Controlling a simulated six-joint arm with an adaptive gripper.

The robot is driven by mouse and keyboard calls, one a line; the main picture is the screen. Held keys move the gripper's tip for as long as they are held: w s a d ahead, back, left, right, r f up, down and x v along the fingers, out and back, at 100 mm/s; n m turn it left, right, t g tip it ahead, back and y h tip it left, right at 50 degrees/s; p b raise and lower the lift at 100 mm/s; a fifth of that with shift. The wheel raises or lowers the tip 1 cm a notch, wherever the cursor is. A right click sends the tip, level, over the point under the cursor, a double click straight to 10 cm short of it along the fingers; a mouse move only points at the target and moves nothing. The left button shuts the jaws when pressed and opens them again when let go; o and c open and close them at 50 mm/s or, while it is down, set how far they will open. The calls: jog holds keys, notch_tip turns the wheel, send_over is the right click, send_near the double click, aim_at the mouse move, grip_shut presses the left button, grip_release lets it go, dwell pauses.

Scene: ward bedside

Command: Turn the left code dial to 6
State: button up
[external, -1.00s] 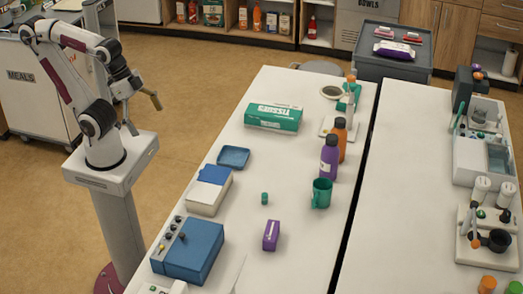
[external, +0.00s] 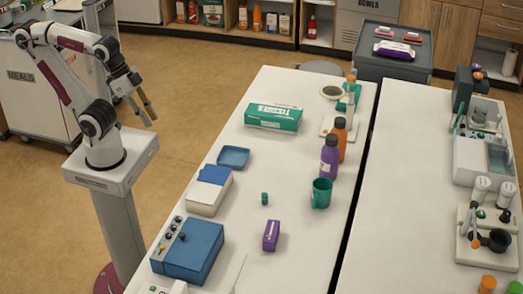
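A blue box (external: 196,254) sits at the near left edge of the white table. Its left side carries a grey panel (external: 165,244) with several small dark and yellowish knobs (external: 177,220). Which knob is the left code dial, and what numbers they show, is too small to tell. My gripper (external: 149,111) is in the air left of the table, well above and behind the blue box, touching nothing. Its two brass-coloured fingers point down and to the right and look close together from this side. I see nothing between them.
A white and blue box (external: 208,197), a blue tray (external: 233,157) and a green tissue pack (external: 273,117) line the table's left side. A small green cylinder (external: 265,198), purple box (external: 271,236), green mug (external: 321,193) and bottles (external: 329,158) stand further right.

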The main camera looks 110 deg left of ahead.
jog(key=w+d+f+m+g, duration=0.2)
jog(key=d+f+m, duration=0.15)
jog(key=d, duration=0.25)
jog(key=n+y, duration=0.3)
jog(key=n, duration=1)
send_near(177, 218)
jog(key=shift+w+d+r, duration=0.1)
jog(key=shift+w, duration=0.15)
jog(key=shift+x, duration=3.85)
jog(key=shift+s, duration=0.15)
jog(key=shift+c, duration=0.4)
grip_shut()
